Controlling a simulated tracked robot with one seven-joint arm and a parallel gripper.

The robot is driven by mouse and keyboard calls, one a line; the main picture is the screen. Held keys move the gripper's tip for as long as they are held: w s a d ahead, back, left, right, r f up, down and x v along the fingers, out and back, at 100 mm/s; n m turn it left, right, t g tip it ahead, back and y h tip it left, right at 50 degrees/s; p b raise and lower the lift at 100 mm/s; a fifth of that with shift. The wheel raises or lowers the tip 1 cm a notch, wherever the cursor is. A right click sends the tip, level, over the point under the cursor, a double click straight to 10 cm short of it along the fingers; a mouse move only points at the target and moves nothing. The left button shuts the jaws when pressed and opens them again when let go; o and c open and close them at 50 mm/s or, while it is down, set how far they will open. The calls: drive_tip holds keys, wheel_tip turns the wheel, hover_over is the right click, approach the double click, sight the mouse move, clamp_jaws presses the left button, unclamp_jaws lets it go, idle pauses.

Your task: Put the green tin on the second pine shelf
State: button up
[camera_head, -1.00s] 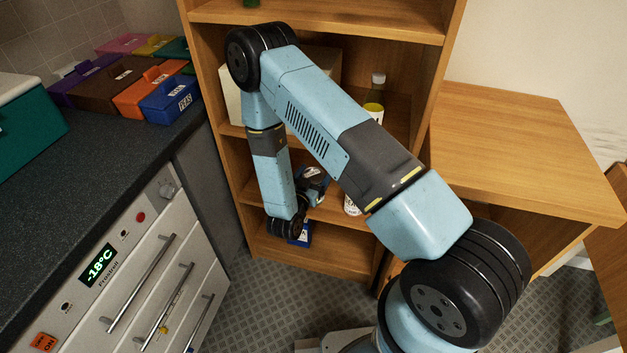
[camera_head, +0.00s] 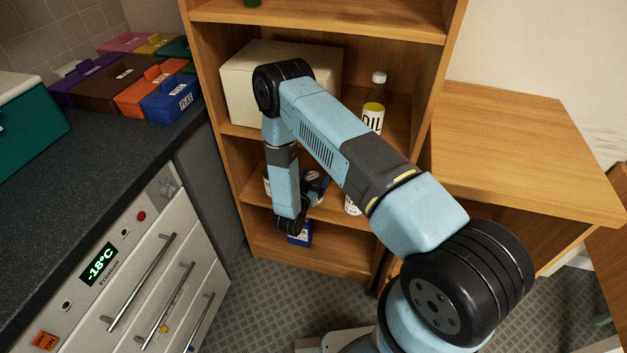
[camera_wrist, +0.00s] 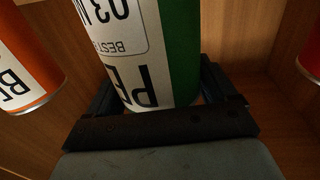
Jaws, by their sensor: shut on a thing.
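The green tin (camera_wrist: 180,50) has a white label and fills the middle of the wrist view, close to the camera. My gripper (camera_wrist: 158,88) is shut on it, with a dark finger on each side. In the head view my gripper (camera_head: 316,184) reaches into the pine shelf unit (camera_head: 315,22), in the compartment just above the bottom one. The tin is mostly hidden there by my wrist. I cannot tell whether its base touches the board.
An orange-red tin (camera_wrist: 25,62) stands left of the held tin, and a red one (camera_wrist: 311,55) shows at the right edge. A cream box (camera_head: 245,85) and an oil bottle (camera_head: 375,100) stand one level up. A blue box (camera_head: 300,237) sits below.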

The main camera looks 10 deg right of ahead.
drive_tip(key=shift+f, duration=0.4)
drive_tip(key=o, duration=1.7)
drive_tip(key=shift+r, duration=0.1)
drive_tip(key=shift+r, duration=0.2)
drive_tip(key=v, duration=1.2)
drive_tip(key=shift+f, duration=0.1)
